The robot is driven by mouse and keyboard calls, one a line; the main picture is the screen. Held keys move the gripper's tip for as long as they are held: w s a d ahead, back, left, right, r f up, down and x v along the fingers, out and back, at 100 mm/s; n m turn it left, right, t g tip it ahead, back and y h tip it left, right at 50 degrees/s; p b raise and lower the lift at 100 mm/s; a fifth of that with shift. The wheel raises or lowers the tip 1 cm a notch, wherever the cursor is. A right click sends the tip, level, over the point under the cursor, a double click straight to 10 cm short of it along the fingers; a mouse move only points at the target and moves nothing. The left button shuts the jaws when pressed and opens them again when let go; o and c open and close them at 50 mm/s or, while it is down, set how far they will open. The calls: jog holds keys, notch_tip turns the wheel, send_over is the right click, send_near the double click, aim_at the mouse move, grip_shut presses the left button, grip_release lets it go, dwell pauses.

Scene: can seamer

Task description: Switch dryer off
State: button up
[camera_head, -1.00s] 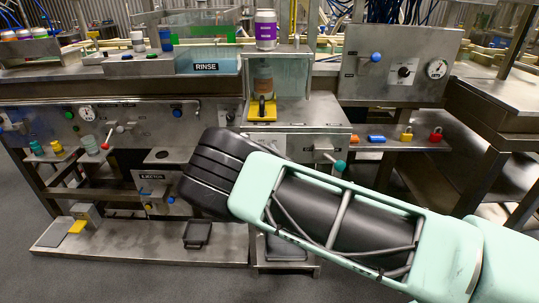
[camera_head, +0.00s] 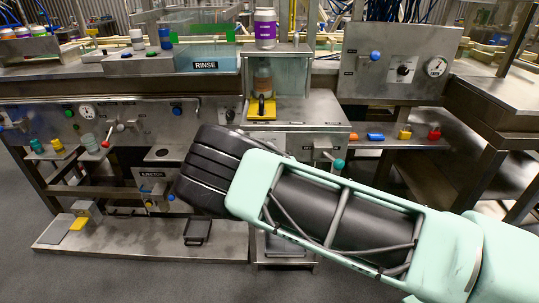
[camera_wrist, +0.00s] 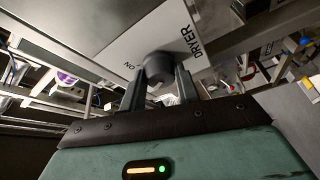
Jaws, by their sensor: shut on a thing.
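The dryer's dark round knob (camera_wrist: 158,68) shows in the wrist view on a pale plate (camera_wrist: 120,50) lettered DRYER, with ON marked beside the knob. My gripper (camera_wrist: 160,85) has its two dark fingers on either side of the knob and is shut on it. Which way the knob points is hard to tell. In the head view my arm's dark wrist end covers the area below the RINSE section, and the fingers and the dryer knob are hidden there.
The RINSE station (camera_head: 205,65) and a purple-labelled can (camera_head: 265,28) stand above my wrist. An upright panel with a gauge (camera_head: 436,67) is at right. A low metal base (camera_head: 130,255) lies below.

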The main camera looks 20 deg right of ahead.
jog(key=o, duration=1)
jog(key=s, duration=0.5)
jog(key=s+f+b, duration=0.1)
jog(key=s, duration=0.5)
jog(key=s+d, duration=0.1)
jog(key=s, duration=0.5)
jog(key=shift+s+d+f, duration=0.1)
jog(key=shift+s+f, duration=0.1)
jog(key=shift+f, duration=0.2)
